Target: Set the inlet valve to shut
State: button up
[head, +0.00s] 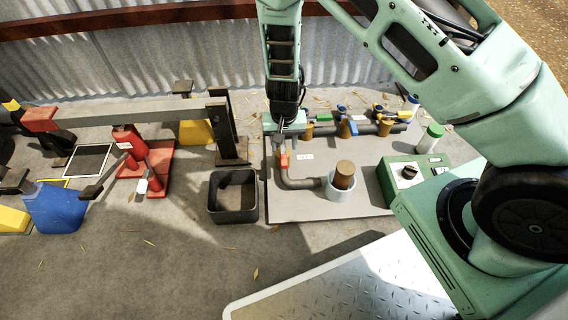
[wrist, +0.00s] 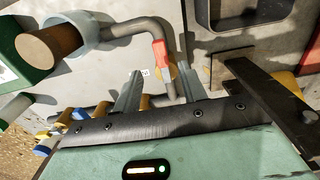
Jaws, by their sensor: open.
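A valve with a red lever (head: 284,160) sits on the grey pipe (head: 297,183) at the left of the grey board. A small white label (head: 306,157) lies beside it; I cannot read it. In the wrist view the red lever (wrist: 160,53) shows between and just beyond the two fingers, with a yellow-orange valve body (wrist: 173,72) by it. My gripper (head: 286,139) is open above this valve, with nothing held. In the wrist view my gripper (wrist: 160,70) has its fingers apart on either side of the lever; I cannot tell whether they touch it.
Several other valves stand on the pipe behind, including one with a blue handle (head: 343,111). A pale blue cup with a brown cylinder (head: 345,175), a green box with a knob (head: 409,172) and a black bin (head: 233,197) are near. A beam stand (head: 229,130) rises at the left.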

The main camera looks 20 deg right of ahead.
aim_at(284, 161)
notch_tip(284, 161, down, 8)
jog(key=b, duration=0.3)
jog(key=shift+r+b, duration=0.1)
jog(key=shift+b, duration=0.3)
jog(key=shift+c, duration=0.3)
grip_shut()
